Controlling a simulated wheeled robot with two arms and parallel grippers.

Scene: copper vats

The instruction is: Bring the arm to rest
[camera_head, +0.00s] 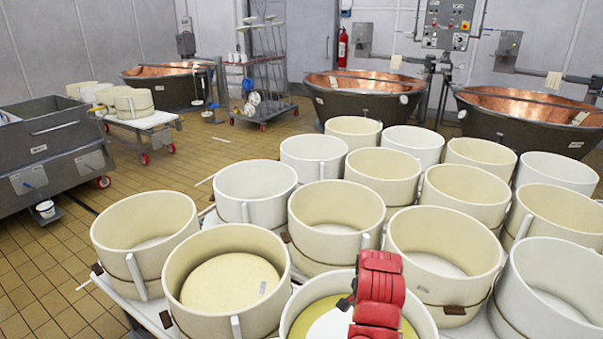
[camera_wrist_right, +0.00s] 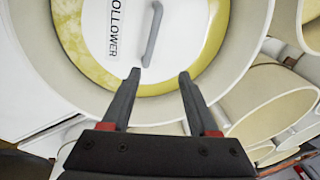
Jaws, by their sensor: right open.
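My right arm (camera_head: 378,290), red, reaches over the front mould in the head view and hides part of it. In the right wrist view my right gripper (camera_wrist_right: 160,76) is open, with nothing between its dark fingers. Beyond the fingertips is a white follower disc (camera_wrist_right: 118,35) with a grey bar handle (camera_wrist_right: 152,34). The follower lies inside a round cream mould (camera_wrist_right: 35,60), with a yellow rim of material around it. The same mould (camera_head: 291,317) and follower (camera_head: 335,326) show at the bottom of the head view. My left gripper is in neither view.
Several open cream and white moulds crowd the table around the arm; one at left holds a pale yellow cheese (camera_head: 230,283). Copper vats (camera_head: 365,98), a wheeled rack (camera_head: 262,105) and a steel trough (camera_head: 50,145) stand farther back.

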